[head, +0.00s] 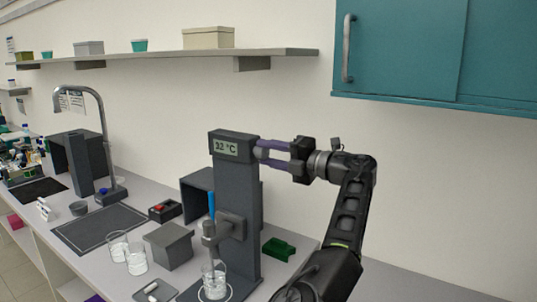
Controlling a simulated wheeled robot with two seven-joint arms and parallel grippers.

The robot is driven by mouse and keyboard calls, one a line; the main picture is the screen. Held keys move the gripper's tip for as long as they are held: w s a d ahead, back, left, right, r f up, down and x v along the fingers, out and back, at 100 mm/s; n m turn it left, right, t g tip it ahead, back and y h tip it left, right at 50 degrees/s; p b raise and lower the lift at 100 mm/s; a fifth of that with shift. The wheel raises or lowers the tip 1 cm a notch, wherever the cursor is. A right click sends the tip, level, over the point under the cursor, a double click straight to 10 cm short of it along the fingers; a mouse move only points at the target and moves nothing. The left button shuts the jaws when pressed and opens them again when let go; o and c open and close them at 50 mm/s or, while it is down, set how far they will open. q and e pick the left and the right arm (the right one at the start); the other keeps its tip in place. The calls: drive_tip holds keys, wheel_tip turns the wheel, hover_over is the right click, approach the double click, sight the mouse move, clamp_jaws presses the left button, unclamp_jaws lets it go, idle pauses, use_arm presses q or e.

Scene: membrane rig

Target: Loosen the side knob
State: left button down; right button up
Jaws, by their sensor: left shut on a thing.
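The rig's dark grey column (238,190) stands upright on the bench, with a display (225,149) near its top reading about 32 °C. My left gripper (264,152) reaches in from the right at the height of the display. Its purple fingers are shut on the side knob (261,153) at the column's right side, and they hide most of it. Lower on the column, a clamp (231,226) holds a probe with a blue top (211,205) above a glass beaker (214,281). My right gripper is not in view.
Two glass beakers (136,259), a grey block (170,246) and a small tray (155,291) stand left of the column. A green holder (278,249) lies to its right. A shelf (180,57) and a teal cabinet (400,45) hang above.

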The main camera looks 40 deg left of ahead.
use_arm(q)
drive_tip(key=shift+f, duration=0.1)
drive_tip(key=c, duration=0.9)
unclamp_jaws()
drive_tip(key=d+p, duration=0.3)
drive_tip(key=d, duration=0.4)
drive_tip(key=shift+d, duration=0.4)
